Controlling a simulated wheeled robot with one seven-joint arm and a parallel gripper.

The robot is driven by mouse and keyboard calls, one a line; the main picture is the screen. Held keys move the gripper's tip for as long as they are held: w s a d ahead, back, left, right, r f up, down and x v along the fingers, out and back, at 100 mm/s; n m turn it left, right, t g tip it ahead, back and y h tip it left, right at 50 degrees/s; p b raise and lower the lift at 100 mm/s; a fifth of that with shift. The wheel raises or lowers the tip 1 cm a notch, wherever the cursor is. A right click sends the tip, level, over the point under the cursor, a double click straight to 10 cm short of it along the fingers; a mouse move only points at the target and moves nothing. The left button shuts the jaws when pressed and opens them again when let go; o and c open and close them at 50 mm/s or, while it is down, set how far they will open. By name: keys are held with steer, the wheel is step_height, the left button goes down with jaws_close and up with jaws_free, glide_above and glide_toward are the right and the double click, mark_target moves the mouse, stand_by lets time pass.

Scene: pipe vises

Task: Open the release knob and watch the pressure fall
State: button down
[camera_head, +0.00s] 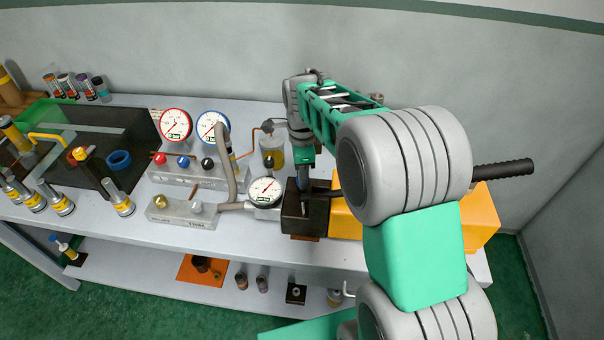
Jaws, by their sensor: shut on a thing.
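My gripper (304,196) points down onto the dark block (291,218) at the left end of the orange pump body (480,210). Its jaws are shut on a small part at the top of this block, where the release knob appears to be. The fingers hide the knob, so I cannot tell how far it is turned. A round pressure gauge (265,191) with a red needle stands just left of the block, joined to it. Its reading is too small to tell. My arm covers much of the pump body.
A manifold with a red-rimmed gauge (176,125) and a blue-rimmed gauge (212,126) stands at the left. A grey hose (229,160) curves beside it. A black lever handle (504,175) sticks out at the right. A jar (272,152) stands behind the gauge.

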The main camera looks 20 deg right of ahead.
steer(key=n, duration=0.3)
steer(key=shift+n+b, duration=0.35)
steer(key=shift+n, duration=0.05)
steer(key=n, duration=0.4)
steer(key=shift+n+b, duration=0.3)
steer(key=n, duration=0.4)
steer(key=shift+n+b, duration=0.35)
steer(key=shift+n, duration=1.55)
steer(key=c, duration=1)
jaws_free()
